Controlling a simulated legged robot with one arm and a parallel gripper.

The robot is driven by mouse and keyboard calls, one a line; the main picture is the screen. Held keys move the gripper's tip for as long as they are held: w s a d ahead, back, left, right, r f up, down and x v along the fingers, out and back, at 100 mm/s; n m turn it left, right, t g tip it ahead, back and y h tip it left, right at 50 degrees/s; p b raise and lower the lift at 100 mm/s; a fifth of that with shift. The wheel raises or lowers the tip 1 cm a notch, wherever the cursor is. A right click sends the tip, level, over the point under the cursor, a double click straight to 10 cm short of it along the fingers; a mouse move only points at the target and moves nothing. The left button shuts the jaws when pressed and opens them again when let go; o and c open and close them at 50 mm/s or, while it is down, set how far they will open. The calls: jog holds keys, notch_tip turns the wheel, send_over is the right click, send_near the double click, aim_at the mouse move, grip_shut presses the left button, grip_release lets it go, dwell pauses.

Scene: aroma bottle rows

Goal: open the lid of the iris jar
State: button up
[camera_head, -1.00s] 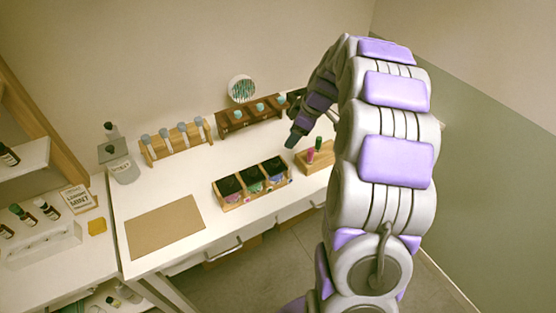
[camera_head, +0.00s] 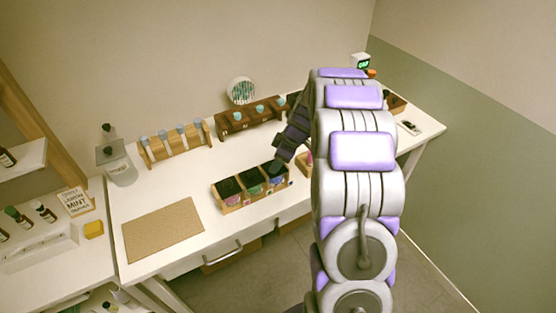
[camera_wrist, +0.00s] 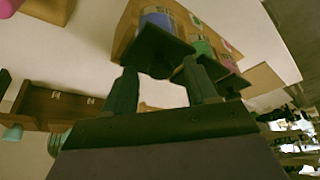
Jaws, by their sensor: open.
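Three jars with dark square lids stand in a row in a wooden tray (camera_head: 232,207) on the white table. Their labels are too small to read; the rightmost jar (camera_head: 276,181) looks bluish-purple and may be the iris jar. My gripper (camera_head: 277,166) is over that right end, partly covering its lid. In the wrist view, my gripper (camera_wrist: 162,84) is open and empty, its two fingers near the closest jar's dark lid (camera_wrist: 150,47). The bluish jar body (camera_wrist: 158,19) shows beyond the lid. The lid looks closed; I cannot tell whether the fingers touch it.
A dark wooden rack (camera_head: 234,126) with small cups stands behind the tray. A lighter rack (camera_head: 178,152) with several vials is left of it. A brown mat (camera_head: 163,230) lies at front left. My arm hides much of the table's right side.

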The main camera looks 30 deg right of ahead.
grip_shut()
dwell(0.4)
